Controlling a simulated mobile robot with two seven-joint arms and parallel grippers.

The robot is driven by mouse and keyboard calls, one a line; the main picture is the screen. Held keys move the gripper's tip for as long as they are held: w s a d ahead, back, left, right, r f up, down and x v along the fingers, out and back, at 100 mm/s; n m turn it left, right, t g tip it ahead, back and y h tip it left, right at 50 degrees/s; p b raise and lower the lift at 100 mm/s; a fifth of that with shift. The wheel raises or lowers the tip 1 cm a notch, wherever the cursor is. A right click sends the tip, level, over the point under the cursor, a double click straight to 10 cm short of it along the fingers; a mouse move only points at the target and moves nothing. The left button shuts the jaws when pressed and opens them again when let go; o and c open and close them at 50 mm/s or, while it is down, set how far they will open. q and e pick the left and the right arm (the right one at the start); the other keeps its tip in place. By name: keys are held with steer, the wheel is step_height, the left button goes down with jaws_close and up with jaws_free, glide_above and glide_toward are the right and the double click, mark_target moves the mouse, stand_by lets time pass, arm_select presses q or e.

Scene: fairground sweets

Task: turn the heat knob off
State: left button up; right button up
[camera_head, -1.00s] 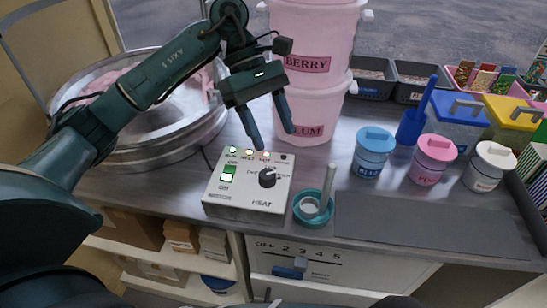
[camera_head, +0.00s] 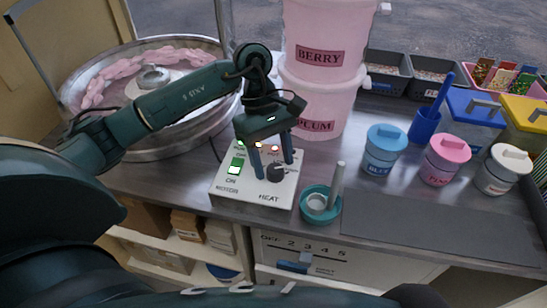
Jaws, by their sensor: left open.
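The control box (camera_head: 228,186) is a pale panel on the counter with a green lit motor switch (camera_head: 235,167) and a black round heat knob (camera_head: 277,173) above the word HEAT. Small indicator lights line its back edge. My left gripper (camera_head: 273,168) is open and points down over the box. Its fingertips show on either side of the knob, and I cannot tell whether they touch it. The gripper hides part of the box's dial markings. My right gripper is not in view.
A teal cup (camera_head: 320,209) with a pale stick stands close to the box's right side. A pink tub (camera_head: 318,125) stands behind it. A metal bowl (camera_head: 176,145) is at left. Blue (camera_head: 383,160), pink (camera_head: 441,170) and white (camera_head: 497,181) jars stand at right. A bare grey mat (camera_head: 430,228) lies in front.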

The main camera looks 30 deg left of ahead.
arm_select(q)
steer(key=shift+d+f, duration=0.15)
steer(key=shift+f, duration=0.15)
steer(key=shift+c, duration=0.4)
steer(key=c, duration=0.9)
